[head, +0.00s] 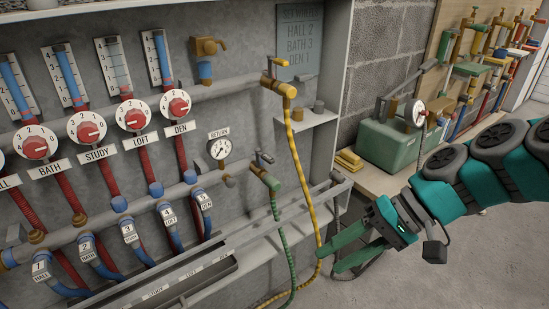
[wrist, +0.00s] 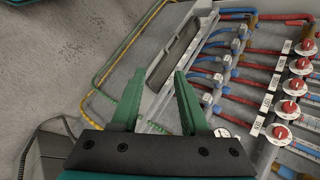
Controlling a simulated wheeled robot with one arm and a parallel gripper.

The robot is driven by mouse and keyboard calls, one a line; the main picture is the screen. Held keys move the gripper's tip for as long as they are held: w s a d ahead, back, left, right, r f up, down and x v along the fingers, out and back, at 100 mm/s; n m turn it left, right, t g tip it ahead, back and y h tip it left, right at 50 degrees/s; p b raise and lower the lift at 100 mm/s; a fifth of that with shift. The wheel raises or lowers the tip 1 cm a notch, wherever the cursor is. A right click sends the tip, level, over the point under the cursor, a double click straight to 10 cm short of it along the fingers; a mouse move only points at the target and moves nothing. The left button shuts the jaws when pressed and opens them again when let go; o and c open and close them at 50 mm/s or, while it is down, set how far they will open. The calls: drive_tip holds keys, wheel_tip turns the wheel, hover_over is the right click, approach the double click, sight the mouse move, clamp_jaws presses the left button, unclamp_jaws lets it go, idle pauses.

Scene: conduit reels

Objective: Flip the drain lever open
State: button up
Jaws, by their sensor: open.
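A second valve, brass-yellow (head: 279,87) with a yellow hose (head: 296,165), sits higher up on the upper pipe. My gripper (head: 328,261) is open and empty, to the lower right of the green valve and apart from it. In the wrist view, my gripper's fingers (wrist: 157,77) are spread wide with nothing between them; the lever cannot be made out there.
A grey rail and trough (head: 215,268) run along the wall's front, below the valves. The return gauge (head: 220,149) is left of the green valve. Red dials (head: 86,129) line the panel. A green pump box (head: 388,140) stands at right. Grey floor (head: 450,270) is clear.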

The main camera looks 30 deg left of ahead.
drive_tip(key=w+a+r+n+g+y, duration=0.1)
drive_tip(key=w+a+r+g+y, duration=0.15)
drive_tip(key=w+a, duration=0.5)
drive_tip(key=y, duration=0.6)
approach(273, 159)
drive_tip(key=a, duration=0.4)
drive_tip(key=shift+m, duration=0.3)
drive_tip(key=x, duration=0.5)
drive_tip(key=s+x, duration=0.1)
drive_tip(key=x, duration=0.1)
drive_tip(key=shift+s+f, duration=0.15)
drive_tip(key=shift+f, duration=0.2)
clamp_jaws()
